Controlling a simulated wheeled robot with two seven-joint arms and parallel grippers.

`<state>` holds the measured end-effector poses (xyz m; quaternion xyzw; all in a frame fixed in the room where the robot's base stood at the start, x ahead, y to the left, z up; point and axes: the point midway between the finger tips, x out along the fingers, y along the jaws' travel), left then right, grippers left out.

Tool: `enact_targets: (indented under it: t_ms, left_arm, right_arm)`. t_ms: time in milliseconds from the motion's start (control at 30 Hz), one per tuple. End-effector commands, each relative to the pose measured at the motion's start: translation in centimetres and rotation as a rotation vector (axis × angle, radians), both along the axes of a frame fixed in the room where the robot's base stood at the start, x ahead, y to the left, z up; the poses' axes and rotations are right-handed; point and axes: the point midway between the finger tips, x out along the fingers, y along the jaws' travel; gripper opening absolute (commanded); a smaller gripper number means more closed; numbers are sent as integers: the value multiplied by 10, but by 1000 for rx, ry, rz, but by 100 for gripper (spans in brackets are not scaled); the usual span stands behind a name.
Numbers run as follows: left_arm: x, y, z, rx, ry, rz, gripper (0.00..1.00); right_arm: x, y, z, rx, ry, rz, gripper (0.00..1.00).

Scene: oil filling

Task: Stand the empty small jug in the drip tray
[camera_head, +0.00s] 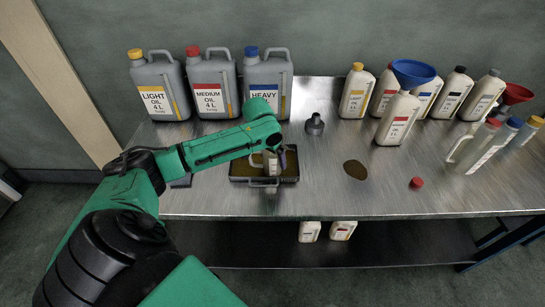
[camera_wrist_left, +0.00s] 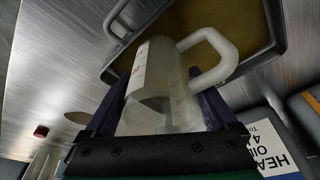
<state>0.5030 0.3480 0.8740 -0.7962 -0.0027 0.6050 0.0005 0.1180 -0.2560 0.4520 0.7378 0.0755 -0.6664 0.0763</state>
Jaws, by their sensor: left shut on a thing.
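I cannot tell whether the jug touches the tray floor. My right gripper is not in view.
Large oil jugs (camera_head: 210,88) stand behind the tray at the left. A dark funnel-like piece (camera_head: 314,125) is right of the tray. A brown spill (camera_head: 355,169) and red cap (camera_head: 416,183) lie farther right. White bottles (camera_head: 398,115) and clear jugs (camera_head: 470,148) stand at the right.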

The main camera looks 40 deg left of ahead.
Motion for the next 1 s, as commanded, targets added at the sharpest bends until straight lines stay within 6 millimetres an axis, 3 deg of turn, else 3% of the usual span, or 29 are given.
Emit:
enact_targets:
  t_ms: [167, 200, 533, 900, 1000]
  left_arm:
    - [0, 0, 0, 0, -1, 0, 37]
    - [0, 0, 0, 0, -1, 0, 100]
    - [-2, 0, 10, -1, -3, -1, 100]
    - [-26, 0, 98, 1, -5, -1, 100]
    - [-30, -1, 111, 0, -2, 0, 100]
  right_arm:
    - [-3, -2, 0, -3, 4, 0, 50]
    - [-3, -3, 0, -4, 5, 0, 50]
    - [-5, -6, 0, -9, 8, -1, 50]
    - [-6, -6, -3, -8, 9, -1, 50]
    - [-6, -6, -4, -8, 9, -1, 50]
